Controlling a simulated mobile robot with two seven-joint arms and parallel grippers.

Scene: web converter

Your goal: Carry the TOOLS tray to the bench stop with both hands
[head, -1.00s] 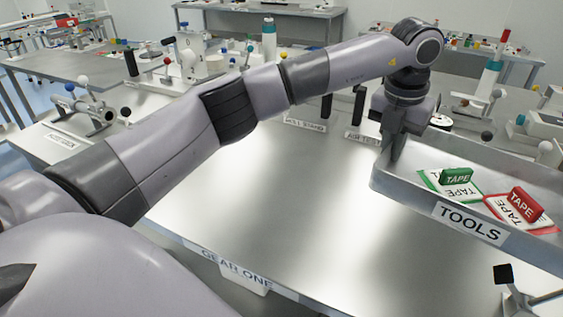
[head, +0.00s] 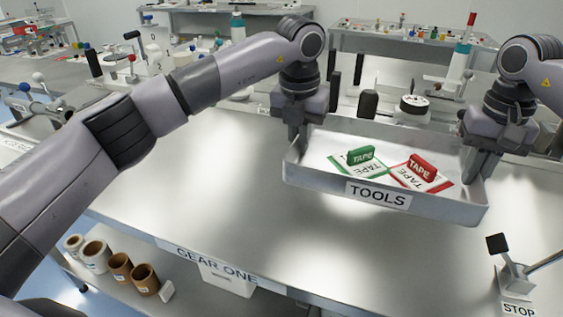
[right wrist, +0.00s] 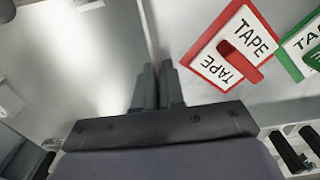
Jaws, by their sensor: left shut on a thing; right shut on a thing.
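The grey TOOLS tray (head: 448,206) is held above the metal bench by both grippers, with a soft shadow beneath it. My left gripper (head: 296,140) is shut on its left wall. My right gripper (head: 476,168) is shut on its right wall; in the right wrist view the fingers (right wrist: 157,86) close over the tray's wall. A green TAPE block (head: 361,155) and a red TAPE block (head: 422,167) sit on cards inside the tray; the red one (right wrist: 240,60) also shows in the right wrist view.
The bench top (head: 230,200) is clear left of the tray. Black posts and a round gauge (head: 414,104) stand behind the tray. Cardboard rolls (head: 120,266) and a GEAR ONE bin (head: 228,275) lie below the front edge.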

